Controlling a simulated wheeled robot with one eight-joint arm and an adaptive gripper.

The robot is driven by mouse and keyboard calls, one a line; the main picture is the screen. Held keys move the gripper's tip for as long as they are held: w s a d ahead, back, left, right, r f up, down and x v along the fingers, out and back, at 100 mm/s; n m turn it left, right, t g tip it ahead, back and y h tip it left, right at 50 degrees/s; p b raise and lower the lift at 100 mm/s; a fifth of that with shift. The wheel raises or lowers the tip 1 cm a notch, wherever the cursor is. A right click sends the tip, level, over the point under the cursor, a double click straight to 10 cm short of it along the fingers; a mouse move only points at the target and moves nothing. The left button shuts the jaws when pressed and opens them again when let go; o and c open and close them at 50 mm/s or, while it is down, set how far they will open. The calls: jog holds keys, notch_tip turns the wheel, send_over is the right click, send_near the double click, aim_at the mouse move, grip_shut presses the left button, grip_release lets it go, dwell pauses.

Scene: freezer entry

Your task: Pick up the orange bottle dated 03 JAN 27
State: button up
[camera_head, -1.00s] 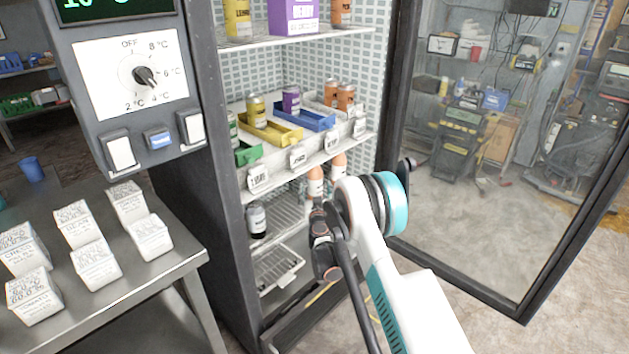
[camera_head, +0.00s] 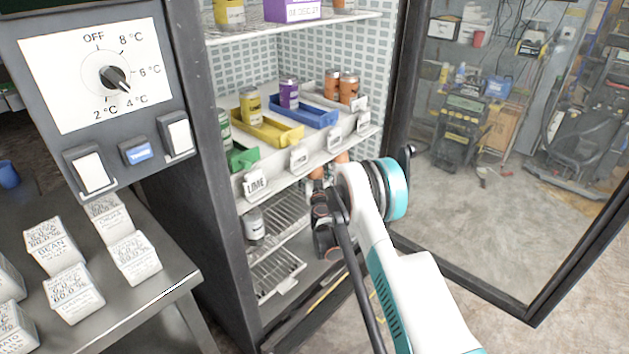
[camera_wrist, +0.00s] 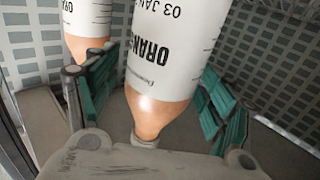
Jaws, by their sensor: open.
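In the wrist view a bottle (camera_wrist: 160,60) with a white label and an orange neck appears upside down. My gripper (camera_wrist: 162,75) is open, with a teal-padded finger on each side of this bottle. I cannot tell whether either pad touches it. A second bottle (camera_wrist: 88,25) with a white label and orange neck stands outside the left finger; its date is not visible. In the head view orange bottle tops (camera_head: 341,157) show below the can shelf, mostly hidden by my arm.
The fridge shelf (camera_head: 262,205) above the bottles holds colored trays and several cans. A dark-topped can (camera_head: 254,225) stands on the lower rack. The open glass door (camera_head: 500,170) is at right. A metal table (camera_head: 165,300) with white cartons is at left.

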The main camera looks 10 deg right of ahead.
jog(key=shift+s+r, duration=0.1)
jog(key=c, duration=1.6)
jog(key=shift+r, duration=0.1)
